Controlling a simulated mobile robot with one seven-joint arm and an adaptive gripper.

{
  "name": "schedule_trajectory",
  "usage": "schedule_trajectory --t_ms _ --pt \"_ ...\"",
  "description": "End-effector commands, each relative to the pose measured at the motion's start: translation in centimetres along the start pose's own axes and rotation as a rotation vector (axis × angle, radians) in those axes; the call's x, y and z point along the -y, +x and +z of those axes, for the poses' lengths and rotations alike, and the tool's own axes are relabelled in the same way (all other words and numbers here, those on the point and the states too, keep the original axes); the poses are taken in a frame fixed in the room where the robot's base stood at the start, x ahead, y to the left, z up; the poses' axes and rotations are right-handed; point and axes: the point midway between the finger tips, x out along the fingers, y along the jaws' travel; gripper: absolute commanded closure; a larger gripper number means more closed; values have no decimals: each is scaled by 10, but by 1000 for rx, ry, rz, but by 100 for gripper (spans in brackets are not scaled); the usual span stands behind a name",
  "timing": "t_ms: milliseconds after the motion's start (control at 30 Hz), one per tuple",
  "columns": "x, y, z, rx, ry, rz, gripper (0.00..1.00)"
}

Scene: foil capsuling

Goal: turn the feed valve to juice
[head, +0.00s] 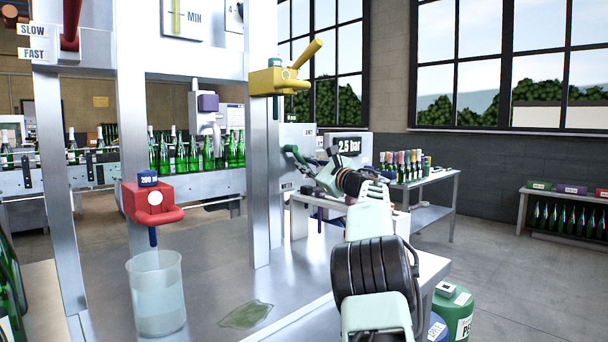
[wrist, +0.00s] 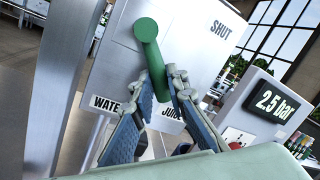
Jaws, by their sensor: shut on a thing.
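The feed valve is a green lever (wrist: 148,42) on a pale metal panel (wrist: 105,65). Its round pivot is at the top and the lever points down and slightly right in the wrist view. The panel has a SHUT label (wrist: 220,29) at upper right, a partly covered WATER label (wrist: 104,104) at lower left and a partly covered JUICE label (wrist: 171,113) at lower right. The lever's lower end is nearer the JUICE label than the WATER label. My gripper (wrist: 163,84) is shut on the lower part of the lever, one finger on each side. In the head view my gripper (head: 303,163) is at the panel, small and partly hidden.
A 2.5 bar display (head: 348,146) stands right of the panel. A steel post (head: 262,190) is just left of my gripper. A red valve (head: 150,202) hangs over a clear beaker (head: 157,295) at left. A yellow valve (head: 280,80) is higher up. A green puddle (head: 245,314) lies on the bench.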

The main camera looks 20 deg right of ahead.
Motion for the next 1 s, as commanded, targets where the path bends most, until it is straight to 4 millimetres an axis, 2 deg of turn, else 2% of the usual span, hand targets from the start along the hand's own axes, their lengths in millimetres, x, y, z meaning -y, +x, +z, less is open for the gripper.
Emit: schedule_trajectory --t_ms 633,667,800,1000 --pt "2 1 0 9 -48 2 100" --pt "2 1 0 9 -48 2 83" --pt "2 1 0 9 -47 1 68" --pt "2 1 0 9 -47 1 68"
